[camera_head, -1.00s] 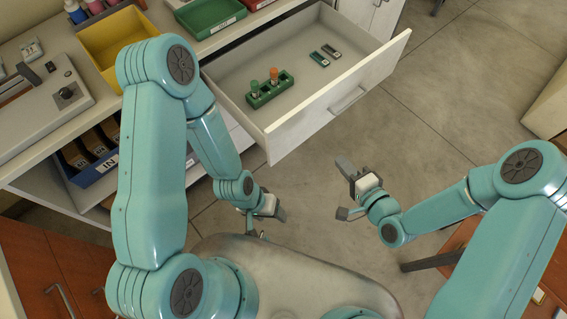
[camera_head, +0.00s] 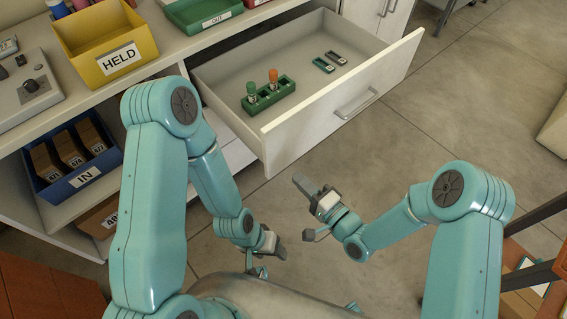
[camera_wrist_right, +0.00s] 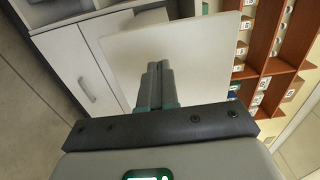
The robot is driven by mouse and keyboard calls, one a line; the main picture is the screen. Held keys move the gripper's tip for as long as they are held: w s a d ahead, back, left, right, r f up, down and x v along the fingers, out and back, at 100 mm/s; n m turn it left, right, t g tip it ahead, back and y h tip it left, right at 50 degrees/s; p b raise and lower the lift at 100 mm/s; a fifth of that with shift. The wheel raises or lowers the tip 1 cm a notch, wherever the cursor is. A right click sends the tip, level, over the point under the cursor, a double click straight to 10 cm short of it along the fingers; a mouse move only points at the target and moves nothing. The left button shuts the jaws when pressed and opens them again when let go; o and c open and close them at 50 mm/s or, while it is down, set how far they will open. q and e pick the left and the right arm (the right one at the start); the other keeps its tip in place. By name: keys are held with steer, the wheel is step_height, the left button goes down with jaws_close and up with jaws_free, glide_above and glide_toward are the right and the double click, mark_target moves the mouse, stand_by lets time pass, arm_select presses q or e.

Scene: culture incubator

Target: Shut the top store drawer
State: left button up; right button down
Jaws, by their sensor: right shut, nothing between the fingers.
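The top store drawer (camera_head: 345,92) is pulled out from the white cabinet, its pale front and bar handle (camera_head: 356,104) facing me. Inside are a green rack (camera_head: 270,96) with a green-capped and an orange-capped vial, and two small flat dark pieces (camera_head: 330,62). My right gripper (camera_head: 304,187) is in front of and below the drawer front, apart from it. In the right wrist view its fingers (camera_wrist_right: 158,82) are together and empty, pointing towards a pale panel (camera_wrist_right: 190,55). My left gripper (camera_head: 278,247) is low, nearer my body; its jaw gap is unclear.
A yellow HELD bin (camera_head: 108,50) and a green OUT tray (camera_head: 203,12) stand on the worktop. A blue IN bin (camera_head: 72,165) with brown boxes sits on the shelf below. Floor right of the drawer is clear. Wooden furniture (camera_head: 540,245) stands at right.

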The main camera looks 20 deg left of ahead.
mark_target(276, 157)
steer(key=x, duration=0.7)
